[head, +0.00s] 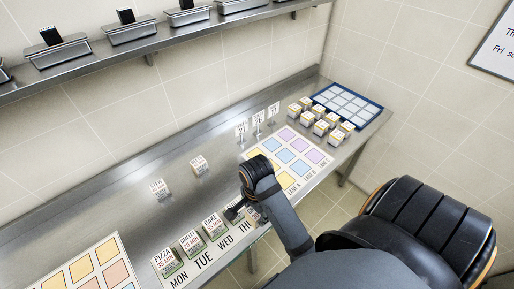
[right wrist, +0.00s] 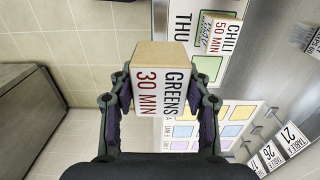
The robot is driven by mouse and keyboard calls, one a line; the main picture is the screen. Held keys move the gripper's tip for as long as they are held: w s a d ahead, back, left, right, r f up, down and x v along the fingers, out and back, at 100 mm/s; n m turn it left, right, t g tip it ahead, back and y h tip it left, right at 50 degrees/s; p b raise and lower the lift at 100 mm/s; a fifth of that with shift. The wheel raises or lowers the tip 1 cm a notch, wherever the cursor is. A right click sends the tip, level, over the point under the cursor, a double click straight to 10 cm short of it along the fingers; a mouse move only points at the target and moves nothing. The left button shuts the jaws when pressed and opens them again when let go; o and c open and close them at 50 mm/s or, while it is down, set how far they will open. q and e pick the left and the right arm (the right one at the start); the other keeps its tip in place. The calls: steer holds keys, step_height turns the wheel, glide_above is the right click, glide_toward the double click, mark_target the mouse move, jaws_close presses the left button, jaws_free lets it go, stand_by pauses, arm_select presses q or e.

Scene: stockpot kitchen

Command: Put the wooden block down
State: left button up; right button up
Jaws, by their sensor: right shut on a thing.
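My right gripper (head: 243,209) is shut on a wooden block (right wrist: 162,80), whose white label reads GREENS 30 MIN. In the right wrist view the block sits between the two fingers (right wrist: 160,98). In the head view it is mostly hidden behind my wrist and fingers, near the right end of the day strip (head: 205,262). The strip's THU lettering (right wrist: 182,35) shows beside the block in the wrist view, with a green square (right wrist: 207,68) near it. I cannot tell the gap under the block. My left gripper is not in view.
Blocks labelled PIZZA (head: 166,262) and others stand along the strip; a CHILI block (right wrist: 223,36) is close to the held one. Two loose blocks (head: 199,165) stand farther back. A coloured card (head: 290,150) and several small boxes (head: 320,127) lie to the right.

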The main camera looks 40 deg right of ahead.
steer(key=w+d+f, duration=0.2)
steer(key=w+f, duration=0.1)
steer(key=w+d+f+b, duration=0.1)
steer(key=w+d+f, duration=0.1)
steer(key=w+f, duration=0.1)
steer(key=w+d+f, duration=0.2)
steer(key=w, duration=0.3)
steer(key=shift+w+d+f, duration=0.2)
steer(key=shift+d+f, duration=0.15)
steer(key=shift+f, duration=0.05)
steer(key=shift+w+f, duration=0.1)
steer(key=shift+f, duration=0.1)
steer(key=shift+d+f, duration=0.1)
steer(key=shift+w+d+f, duration=0.1)
steer(key=shift+w+f, duration=0.05)
steer(key=shift+f, duration=0.05)
step_height(320, 180, down, 2)
steer(key=shift+f+p, duration=0.25)
steer(key=shift+p, duration=0.25)
steer(key=shift+f, duration=0.3)
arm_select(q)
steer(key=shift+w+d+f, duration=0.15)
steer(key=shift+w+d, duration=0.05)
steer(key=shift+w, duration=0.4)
